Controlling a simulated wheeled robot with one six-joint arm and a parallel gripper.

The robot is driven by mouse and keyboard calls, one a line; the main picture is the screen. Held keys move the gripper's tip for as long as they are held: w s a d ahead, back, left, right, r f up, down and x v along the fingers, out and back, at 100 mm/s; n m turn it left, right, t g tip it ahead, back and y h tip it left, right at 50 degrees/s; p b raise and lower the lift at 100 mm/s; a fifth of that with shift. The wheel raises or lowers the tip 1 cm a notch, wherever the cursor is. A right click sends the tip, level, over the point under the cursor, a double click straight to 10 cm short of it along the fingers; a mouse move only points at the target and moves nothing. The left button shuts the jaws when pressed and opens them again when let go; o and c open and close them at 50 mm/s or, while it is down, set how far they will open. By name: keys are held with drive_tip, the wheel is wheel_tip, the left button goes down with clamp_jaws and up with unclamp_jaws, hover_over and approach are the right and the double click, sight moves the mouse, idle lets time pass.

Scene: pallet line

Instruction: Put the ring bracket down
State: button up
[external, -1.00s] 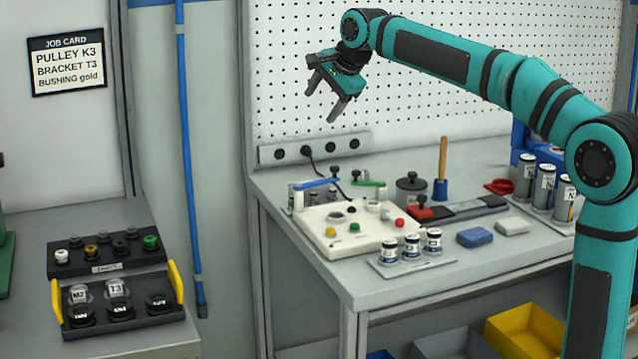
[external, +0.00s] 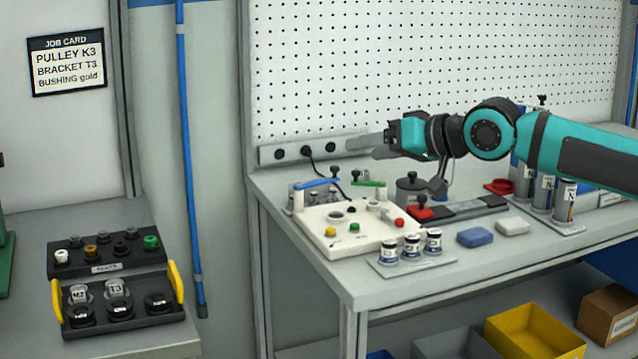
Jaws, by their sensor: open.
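My gripper (external: 362,148) is open and level above the back of the workbench, its fingers pointing left, with nothing visible between them. A clear piece labelled T3 (external: 117,287) stands in the yellow-handled black tray (external: 115,329) at the lower left, beside a similar piece labelled M7 (external: 78,293). The job card (external: 66,63) reads BRACKET T3, but I cannot tell for sure which piece is the ring bracket. My gripper is far to the right of this tray and higher.
A white fixture (external: 352,243) with coloured buttons stands below my gripper. Labelled jars (external: 411,246), a blue block (external: 474,237) and a red ring-shaped thing (external: 499,186) are on the bench. A second black rack (external: 106,262) holds small parts. A pegboard (external: 400,70) closes the back.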

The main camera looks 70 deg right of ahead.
drive_tip(key=s+a+f+n+t+y, duration=0.1)
drive_tip(key=s+a+f+n, duration=0.2)
drive_tip(key=s, duration=0.3)
drive_tip(key=s+a+f+n+t+y, duration=0.1)
drive_tip(key=s+a+f+n+t, duration=0.1)
drive_tip(key=s+a+f+n, duration=0.1)
drive_tip(key=s+a+n, duration=0.1)
drive_tip(key=s, duration=0.1)
drive_tip(key=shift+s, duration=0.35)
drive_tip(key=shift+c, duration=1.1)
